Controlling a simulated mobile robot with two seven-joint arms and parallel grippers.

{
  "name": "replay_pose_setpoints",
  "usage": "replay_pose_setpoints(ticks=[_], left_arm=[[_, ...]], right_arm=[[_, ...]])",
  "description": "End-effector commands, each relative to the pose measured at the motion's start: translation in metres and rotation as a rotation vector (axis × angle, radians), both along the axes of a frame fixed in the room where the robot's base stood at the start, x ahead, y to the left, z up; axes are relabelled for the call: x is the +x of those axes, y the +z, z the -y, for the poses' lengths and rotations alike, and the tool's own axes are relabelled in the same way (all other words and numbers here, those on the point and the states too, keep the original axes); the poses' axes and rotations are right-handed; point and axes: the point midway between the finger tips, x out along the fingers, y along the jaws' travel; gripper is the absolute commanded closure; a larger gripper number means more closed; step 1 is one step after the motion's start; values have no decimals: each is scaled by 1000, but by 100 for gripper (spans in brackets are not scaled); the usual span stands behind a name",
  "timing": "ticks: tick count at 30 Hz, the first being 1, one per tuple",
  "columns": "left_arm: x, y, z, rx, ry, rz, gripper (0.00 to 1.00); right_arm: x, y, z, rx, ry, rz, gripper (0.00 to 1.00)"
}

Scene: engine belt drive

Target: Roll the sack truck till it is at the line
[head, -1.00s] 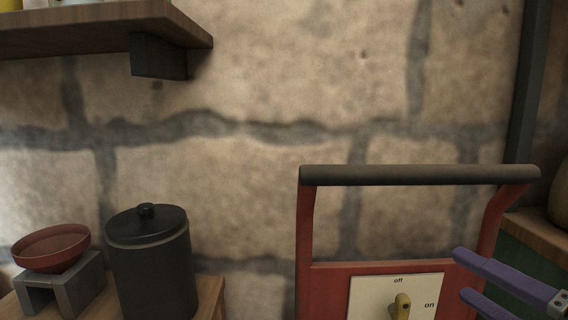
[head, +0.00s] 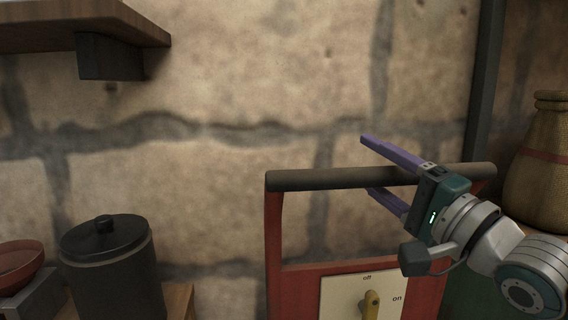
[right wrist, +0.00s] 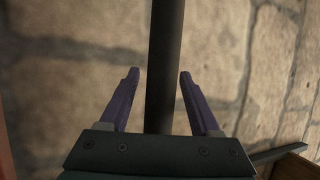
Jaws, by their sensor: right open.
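The sack truck (head: 275,237) has a red frame with a dark grey crossbar handle (head: 320,179) on top. A pale panel with a yellow knob (head: 369,304), marked off and on, sits on its front. My right gripper (head: 366,165) has purple fingers and is open at the handle's right half, one finger above the bar and one below in the picture. In the right wrist view the handle (right wrist: 164,60) runs between the open fingers (right wrist: 158,80), with a gap on each side. The line is not in view. My left gripper is not in view.
A black lidded canister (head: 112,270) and a red bowl (head: 20,262) on a grey stand are at the left. A wooden shelf (head: 70,25) is on the stone wall. A woven jar (head: 540,165) stands at the right, beside a dark post (head: 486,80).

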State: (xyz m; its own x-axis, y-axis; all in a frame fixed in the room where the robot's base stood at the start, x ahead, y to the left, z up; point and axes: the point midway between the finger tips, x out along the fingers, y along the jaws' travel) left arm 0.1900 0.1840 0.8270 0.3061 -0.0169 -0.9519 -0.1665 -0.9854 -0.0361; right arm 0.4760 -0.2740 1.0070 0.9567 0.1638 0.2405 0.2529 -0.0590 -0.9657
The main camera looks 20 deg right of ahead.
Motion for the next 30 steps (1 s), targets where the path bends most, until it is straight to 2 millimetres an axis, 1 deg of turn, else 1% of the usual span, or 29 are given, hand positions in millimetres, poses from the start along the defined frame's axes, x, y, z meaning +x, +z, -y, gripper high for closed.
replay_pose_setpoints(ticks=[3, 10, 11, 27, 30], left_arm=[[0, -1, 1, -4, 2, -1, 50], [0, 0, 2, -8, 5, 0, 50], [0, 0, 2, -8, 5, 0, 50], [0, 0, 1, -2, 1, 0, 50], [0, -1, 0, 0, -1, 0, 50]], right_arm=[[4, 1, -1, -1, 0, 0, 36], [4, 1, -1, -1, 0, -1, 36], [4, 1, -1, -1, 0, -1, 38], [4, 1, -1, -1, 0, -1, 99], [4, 1, -1, -1, 0, -1, 100]])
